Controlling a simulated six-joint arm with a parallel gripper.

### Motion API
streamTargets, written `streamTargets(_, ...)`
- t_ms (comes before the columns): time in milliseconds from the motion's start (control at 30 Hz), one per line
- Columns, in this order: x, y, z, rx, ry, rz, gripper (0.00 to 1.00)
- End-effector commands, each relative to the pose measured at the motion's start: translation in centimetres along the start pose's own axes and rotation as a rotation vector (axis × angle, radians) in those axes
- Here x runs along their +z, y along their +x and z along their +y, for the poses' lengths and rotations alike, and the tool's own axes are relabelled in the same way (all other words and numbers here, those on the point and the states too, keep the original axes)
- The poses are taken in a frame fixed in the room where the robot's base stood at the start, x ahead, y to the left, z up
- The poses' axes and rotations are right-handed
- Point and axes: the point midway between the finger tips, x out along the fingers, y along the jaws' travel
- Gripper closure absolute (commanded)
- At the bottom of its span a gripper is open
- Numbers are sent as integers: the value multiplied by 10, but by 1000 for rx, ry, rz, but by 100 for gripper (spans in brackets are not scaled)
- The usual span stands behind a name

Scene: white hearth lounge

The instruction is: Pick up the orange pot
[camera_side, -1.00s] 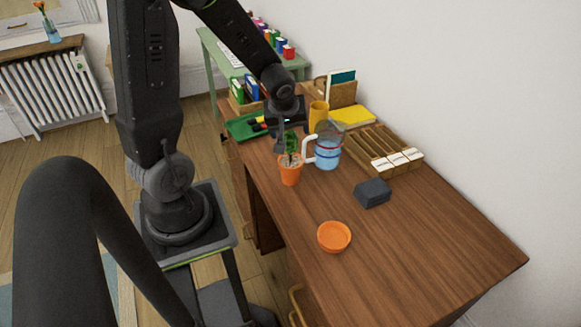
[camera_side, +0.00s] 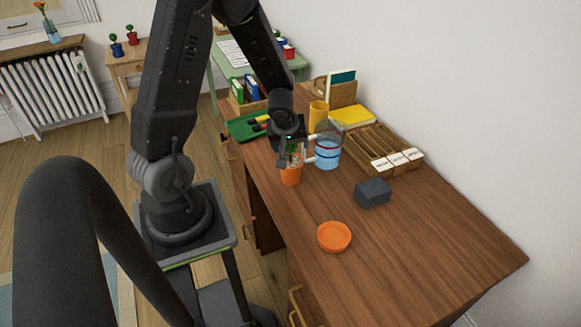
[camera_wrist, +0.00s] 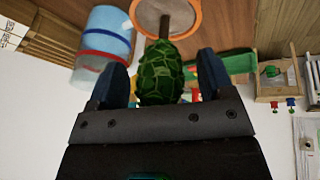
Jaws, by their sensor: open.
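The orange pot (camera_side: 291,177) stands upright on the wooden desk, with a green plant in it. In the wrist view the pot's orange rim (camera_wrist: 196,32) shows at the top, and the round green plant (camera_wrist: 160,78) is between my fingers. My gripper (camera_side: 289,160) is open above the pot, pointing down, with its dark fingers either side of the plant. It also shows in the wrist view (camera_wrist: 163,62). The gripper hides much of the plant in the side view. I see no finger touching the pot.
A jug of blue water (camera_side: 328,153) stands close to the pot's right, handle towards it. A dark block (camera_side: 372,193), an orange saucer (camera_side: 334,237), a wooden rack (camera_side: 380,150), a green tray (camera_side: 245,127) and a yellow cup (camera_side: 318,116) share the desk. The front right is clear.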

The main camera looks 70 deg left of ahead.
Motion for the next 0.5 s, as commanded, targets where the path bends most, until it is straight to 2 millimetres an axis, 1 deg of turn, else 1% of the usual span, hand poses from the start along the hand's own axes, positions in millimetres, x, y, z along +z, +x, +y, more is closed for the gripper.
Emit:
streamTargets(133, 0, 0, 0, 0, 0, 0, 26)
streamTargets(500, 0, 0, 0, 0, 1, 0, 62)
